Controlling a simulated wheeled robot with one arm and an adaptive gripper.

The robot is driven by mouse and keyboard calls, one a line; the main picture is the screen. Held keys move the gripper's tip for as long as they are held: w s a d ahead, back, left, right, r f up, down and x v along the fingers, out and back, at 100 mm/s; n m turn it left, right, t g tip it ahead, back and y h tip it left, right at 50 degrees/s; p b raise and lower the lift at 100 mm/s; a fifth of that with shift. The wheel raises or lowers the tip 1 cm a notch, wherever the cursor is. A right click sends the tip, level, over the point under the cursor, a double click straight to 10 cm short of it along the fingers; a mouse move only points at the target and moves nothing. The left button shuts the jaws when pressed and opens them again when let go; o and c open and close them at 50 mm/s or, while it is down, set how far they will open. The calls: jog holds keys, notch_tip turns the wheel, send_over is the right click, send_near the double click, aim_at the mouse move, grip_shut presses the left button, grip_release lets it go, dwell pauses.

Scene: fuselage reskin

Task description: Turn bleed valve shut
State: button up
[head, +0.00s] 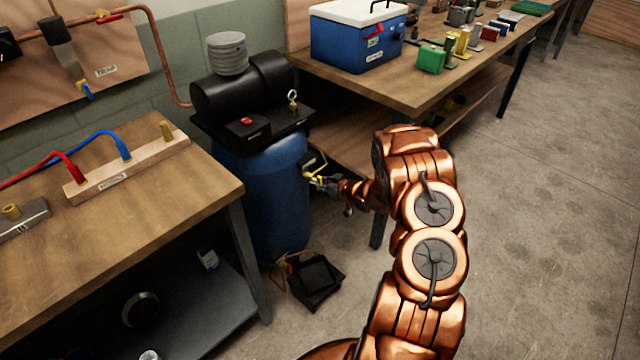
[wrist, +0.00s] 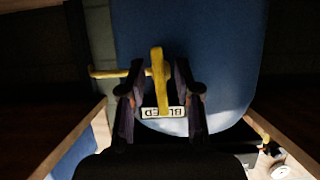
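The bleed valve's yellow handle (head: 316,168) is on the right side of the blue compressor tank (head: 262,190). In the wrist view the handle (wrist: 158,78) stands upright in the picture, with a thinner yellow piece (wrist: 106,73) reaching left from it. A white label reading BLEED (wrist: 170,112), upside down, is on or in front of the blue tank, partly behind the handle. My gripper (head: 326,183) is at the valve. In the wrist view my gripper (wrist: 160,100) is open, its two dark fingers on either side of the handle with visible gaps.
A wooden bench (head: 130,215) stands left of the tank, and another bench (head: 405,88) with a blue cooler (head: 352,45) is behind to the right. A black tray (head: 314,280) lies on the floor below the valve. Open floor (head: 540,230) is at the right.

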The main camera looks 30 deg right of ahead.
jog(key=shift+s, duration=0.15)
jog(key=v, duration=1.1)
jog(key=shift+s+r, duration=0.2)
jog(key=shift+s, duration=0.15)
jog(key=shift+d, duration=0.1)
